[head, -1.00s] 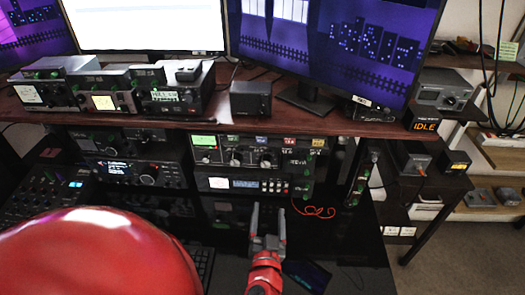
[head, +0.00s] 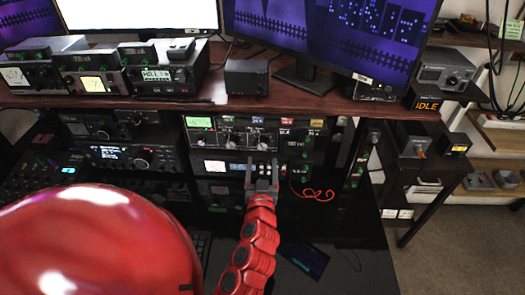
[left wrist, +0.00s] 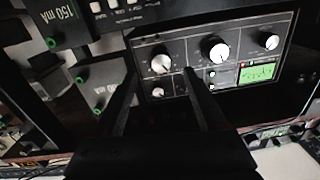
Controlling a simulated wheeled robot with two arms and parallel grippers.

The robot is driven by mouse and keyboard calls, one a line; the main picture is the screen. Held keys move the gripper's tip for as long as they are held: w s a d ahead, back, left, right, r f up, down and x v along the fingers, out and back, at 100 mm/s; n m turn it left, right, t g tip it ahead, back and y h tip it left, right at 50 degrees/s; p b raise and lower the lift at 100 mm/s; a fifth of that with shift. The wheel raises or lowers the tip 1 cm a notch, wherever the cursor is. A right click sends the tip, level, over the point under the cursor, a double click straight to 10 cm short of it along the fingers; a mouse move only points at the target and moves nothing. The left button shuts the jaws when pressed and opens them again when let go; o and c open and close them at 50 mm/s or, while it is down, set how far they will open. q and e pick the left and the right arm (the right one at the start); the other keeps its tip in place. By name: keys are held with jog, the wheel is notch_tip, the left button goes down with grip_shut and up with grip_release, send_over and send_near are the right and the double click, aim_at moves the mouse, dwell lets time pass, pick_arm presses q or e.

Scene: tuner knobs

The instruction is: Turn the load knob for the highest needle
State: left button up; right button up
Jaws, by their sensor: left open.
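The tuner (head: 246,126) is a dark box with a row of knobs, on the shelf under the wooden desktop. Its green-lit meter (head: 198,122) is at its left end; the needle is too small to read. The left wrist view shows the tuner panel (left wrist: 195,28) turned over, with the green meter (left wrist: 258,72) at right and white-capped knobs, including a left knob (left wrist: 161,63) and a middle knob (left wrist: 214,48). I cannot read which is the load knob. My left gripper (head: 262,172) is open and empty, its fingers (left wrist: 157,84) apart before the panel near the left knob.
A unit with a bright display (head: 222,167) sits directly below the tuner. A red cable (head: 312,192) loops at its right. Another radio (head: 125,154) stands to the left. The desktop edge (head: 150,103) overhangs above. A dark tablet (head: 304,260) lies on the lower surface.

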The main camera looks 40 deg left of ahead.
aim_at(262, 148)
pick_arm(q)
jog(key=p+x, duration=0.1)
jog(key=x, duration=0.5)
jog(key=shift+a, duration=0.1)
grip_shut()
